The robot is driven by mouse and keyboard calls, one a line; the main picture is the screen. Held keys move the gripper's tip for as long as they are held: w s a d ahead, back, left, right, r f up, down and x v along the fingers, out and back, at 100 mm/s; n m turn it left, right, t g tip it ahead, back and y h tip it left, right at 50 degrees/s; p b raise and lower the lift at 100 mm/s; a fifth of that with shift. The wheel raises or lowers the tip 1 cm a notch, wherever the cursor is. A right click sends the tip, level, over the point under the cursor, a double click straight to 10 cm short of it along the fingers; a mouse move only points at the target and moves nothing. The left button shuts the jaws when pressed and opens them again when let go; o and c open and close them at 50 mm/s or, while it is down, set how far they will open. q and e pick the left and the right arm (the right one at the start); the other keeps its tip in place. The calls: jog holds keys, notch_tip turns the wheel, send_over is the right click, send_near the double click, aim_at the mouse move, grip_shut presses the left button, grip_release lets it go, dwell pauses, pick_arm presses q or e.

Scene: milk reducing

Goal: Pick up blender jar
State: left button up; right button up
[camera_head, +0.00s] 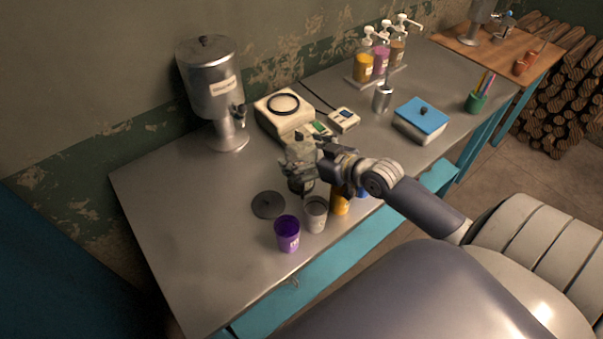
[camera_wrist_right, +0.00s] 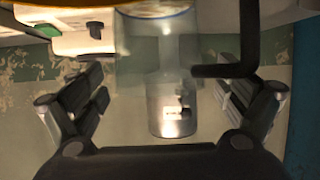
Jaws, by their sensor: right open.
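The clear blender jar (camera_head: 298,153) stands upright on the metal table in the head view, partly hidden by my right gripper. In the right wrist view the see-through jar (camera_wrist_right: 140,62) shows between the fingers toward the top, with a dark angled handle (camera_wrist_right: 238,68) beside it. My right gripper (camera_head: 315,156) is open at the jar, its two fingers (camera_wrist_right: 162,103) spread wide. Whether a finger touches the jar cannot be told. My left gripper is not in view.
A metal dispenser (camera_head: 212,85) and a white blender base or scale (camera_head: 278,117) stand behind. The table's left end is clear.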

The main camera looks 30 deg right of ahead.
jog(key=shift+c, duration=0.6)
jog(key=c, duration=1.7)
jog(key=shift+c, duration=0.2)
